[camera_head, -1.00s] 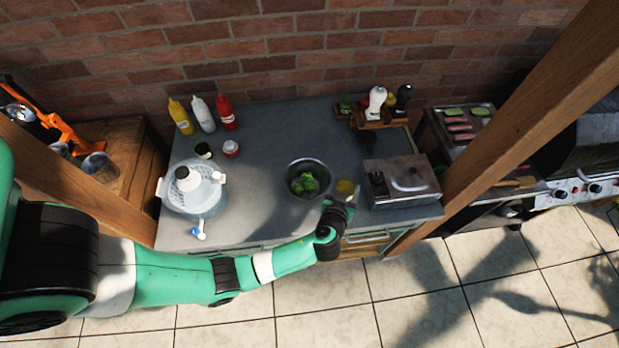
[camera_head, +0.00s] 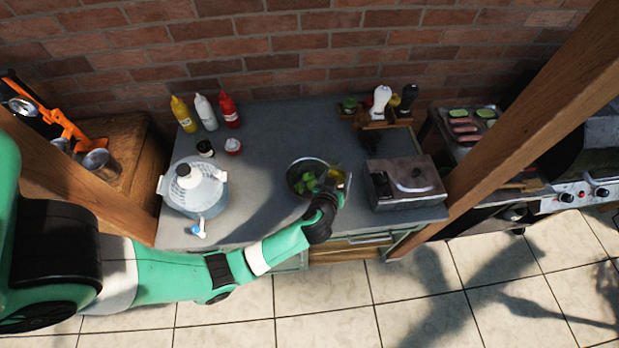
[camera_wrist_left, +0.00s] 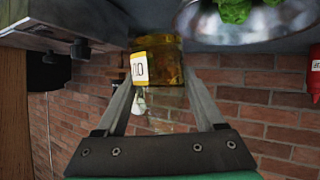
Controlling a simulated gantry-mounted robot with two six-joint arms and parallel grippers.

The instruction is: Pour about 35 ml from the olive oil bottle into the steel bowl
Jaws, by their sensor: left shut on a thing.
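The steel bowl (camera_head: 294,184) stands near the front middle of the table with green leaves (camera_head: 309,183) in it. My left gripper (camera_head: 338,184) is at the bowl's right side, shut on the yellow olive oil bottle (camera_head: 337,172). In the left wrist view the bottle (camera_wrist_left: 165,64) sits between the two fingers (camera_wrist_left: 160,88), its white and yellow label facing the camera. The bowl (camera_wrist_left: 265,25) shows close beside it there. The bottle's mouth is hidden, and I cannot tell its exact tilt or whether oil is flowing. My right gripper is not in view.
A metal box (camera_head: 406,184) stands right of the bowl. A white-lidded pot (camera_head: 191,188) is at the left. Yellow, white and red squeeze bottles (camera_head: 206,112) stand at the back left, and a caddy (camera_head: 381,120) at the back right. The back middle is clear.

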